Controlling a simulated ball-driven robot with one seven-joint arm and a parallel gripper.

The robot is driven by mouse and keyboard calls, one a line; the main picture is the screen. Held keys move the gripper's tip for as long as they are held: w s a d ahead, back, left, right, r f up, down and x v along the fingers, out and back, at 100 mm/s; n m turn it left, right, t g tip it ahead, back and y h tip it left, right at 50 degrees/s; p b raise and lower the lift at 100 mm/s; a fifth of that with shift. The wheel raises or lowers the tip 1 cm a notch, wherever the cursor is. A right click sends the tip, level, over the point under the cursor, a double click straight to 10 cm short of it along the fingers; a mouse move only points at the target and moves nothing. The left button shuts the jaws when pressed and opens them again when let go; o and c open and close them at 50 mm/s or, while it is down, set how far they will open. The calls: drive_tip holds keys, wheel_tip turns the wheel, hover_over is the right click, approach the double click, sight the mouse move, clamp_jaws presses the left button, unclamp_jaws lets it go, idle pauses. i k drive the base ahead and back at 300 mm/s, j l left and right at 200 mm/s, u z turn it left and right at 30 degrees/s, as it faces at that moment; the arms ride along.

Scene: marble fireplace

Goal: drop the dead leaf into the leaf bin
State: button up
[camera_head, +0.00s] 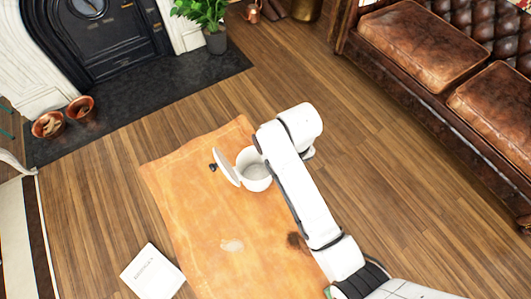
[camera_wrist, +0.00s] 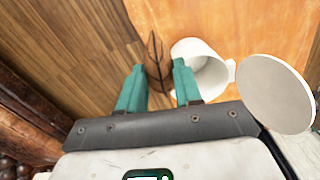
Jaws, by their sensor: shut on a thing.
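The leaf bin (camera_head: 258,183) is a white round pot standing on the tan leather mat, its lid (camera_head: 226,167) tilted open on the left. In the wrist view the open bin (camera_wrist: 205,76) is just right of the fingers, with the round white lid (camera_wrist: 276,94) further right. My gripper (camera_wrist: 158,84) has teal fingers shut on the brown dead leaf (camera_wrist: 155,56), which points up between them. The leaf appears beside the bin's rim, not inside; its height over the rim is unclear. In the head view my arm hides the fingers and leaf.
The tan leather mat (camera_head: 190,205) lies on the wooden floor. A white book (camera_head: 152,272) is at its lower left. Two terracotta bowls (camera_head: 80,108) and a potted plant (camera_head: 215,40) stand near the fireplace. A brown leather sofa (camera_head: 425,45) is at the upper right.

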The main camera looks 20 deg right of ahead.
sight(261, 177)
drive_tip(key=k+l+u, duration=0.15)
drive_tip(key=l, duration=0.3)
drive_tip(key=k+l+u, duration=0.15)
drive_tip(key=l, duration=0.25)
drive_tip(key=k+l+u, duration=0.15)
drive_tip(key=k+l, duration=0.15)
drive_tip(key=i+l+u, duration=0.15)
drive_tip(key=l+u, duration=0.2)
drive_tip(key=l, duration=0.3)
drive_tip(key=l+u, duration=0.35)
drive_tip(key=l, duration=0.35)
drive_tip(key=i+l+u, duration=0.15)
drive_tip(key=i+l, duration=0.3)
drive_tip(key=i+l+u, duration=0.2)
drive_tip(key=i+l, duration=0.2)
drive_tip(key=l, duration=0.1)
